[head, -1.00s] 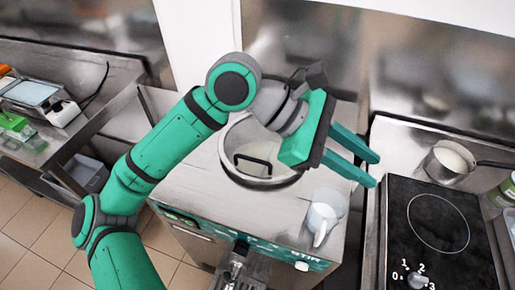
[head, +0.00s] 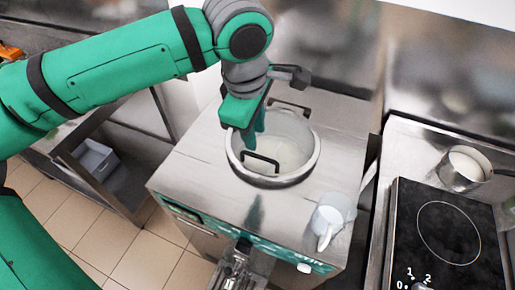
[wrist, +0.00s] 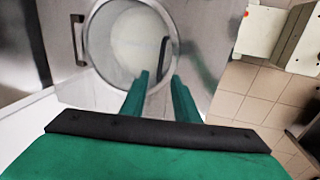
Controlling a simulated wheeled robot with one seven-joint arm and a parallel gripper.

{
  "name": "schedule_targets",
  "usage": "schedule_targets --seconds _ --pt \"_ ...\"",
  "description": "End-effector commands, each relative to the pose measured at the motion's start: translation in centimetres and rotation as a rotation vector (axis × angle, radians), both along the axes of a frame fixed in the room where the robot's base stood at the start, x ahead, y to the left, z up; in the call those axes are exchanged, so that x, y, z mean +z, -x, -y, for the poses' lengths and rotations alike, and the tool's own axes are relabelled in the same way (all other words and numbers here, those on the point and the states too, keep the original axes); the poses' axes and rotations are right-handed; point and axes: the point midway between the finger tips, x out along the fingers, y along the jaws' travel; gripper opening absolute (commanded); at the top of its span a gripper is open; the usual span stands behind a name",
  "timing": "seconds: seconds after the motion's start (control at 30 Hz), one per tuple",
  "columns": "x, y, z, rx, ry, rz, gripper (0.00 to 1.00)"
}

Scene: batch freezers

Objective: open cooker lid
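The cooker (head: 190,175) is a steel-topped machine with a round, clear lid (head: 292,150) over a pale interior. A black bar handle (head: 262,163) sits at the lid's front-left; it also shows in the wrist view (wrist: 164,58). The lid looks closed. My gripper (head: 253,138) is above the lid's left edge with its fingers pointing down. In the wrist view my gripper (wrist: 160,78) is open and empty. Its fingertips appear just short of the handle, which lies between them in the picture; I cannot tell whether they touch it.
A second black handle (head: 290,107) is at the back of the lid. A white jug (head: 331,217) stands at the cooker's front-right corner. A black hob (head: 440,240) and a steel pot (head: 465,168) are on the right. A grey bin (head: 93,160) sits on the left.

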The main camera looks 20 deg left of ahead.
Motion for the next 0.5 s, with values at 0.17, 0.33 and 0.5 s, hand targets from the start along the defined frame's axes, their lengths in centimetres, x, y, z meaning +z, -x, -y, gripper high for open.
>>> schedule_targets --seconds 0.17,0.33,0.5 --pt "-3.2 -0.6 0.5 -0.010 0.003 -0.002 0.28" --pt "-6.0 -1.2 0.4 -0.006 0.004 -0.001 0.28" --pt "-8.0 -1.5 0.0 0.001 0.004 -0.002 0.28"
